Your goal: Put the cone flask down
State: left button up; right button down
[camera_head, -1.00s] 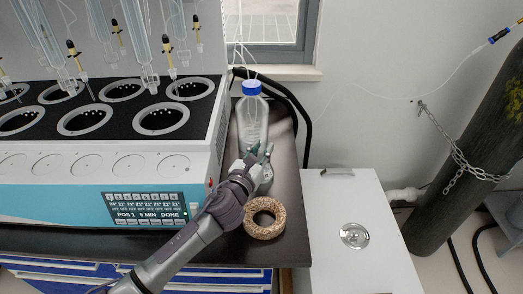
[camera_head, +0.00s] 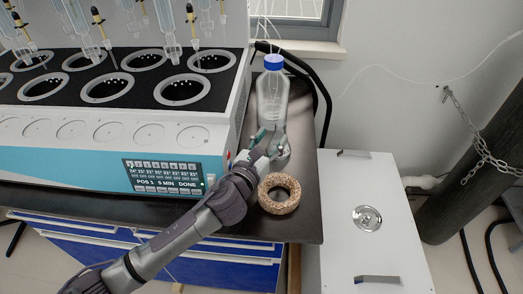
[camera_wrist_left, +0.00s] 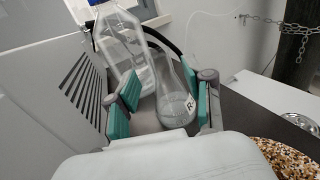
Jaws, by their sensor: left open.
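The cone flask (camera_wrist_left: 175,101) is clear glass with a white label. In the left wrist view it stands upright between the two green-padded fingers of my left gripper (camera_wrist_left: 160,104). The fingers are apart, with the flask between them. In the head view the flask (camera_head: 281,150) is small beside my left gripper (camera_head: 266,145), on the dark bench behind the cork ring (camera_head: 279,194). The gripper hides part of the flask there. The cork ring also shows at lower right in the left wrist view (camera_wrist_left: 290,158). My right gripper is not in view.
A clear bottle with a blue cap (camera_head: 272,95) stands just behind the flask. The distiller (camera_head: 105,150) is close on the left. The bench's right edge (camera_head: 313,205) is near the cork ring, with a white cabinet (camera_head: 375,225) beyond it.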

pick_arm(q)
jog(key=v, duration=0.6)
jog(key=shift+s, duration=0.15)
dwell(0.3)
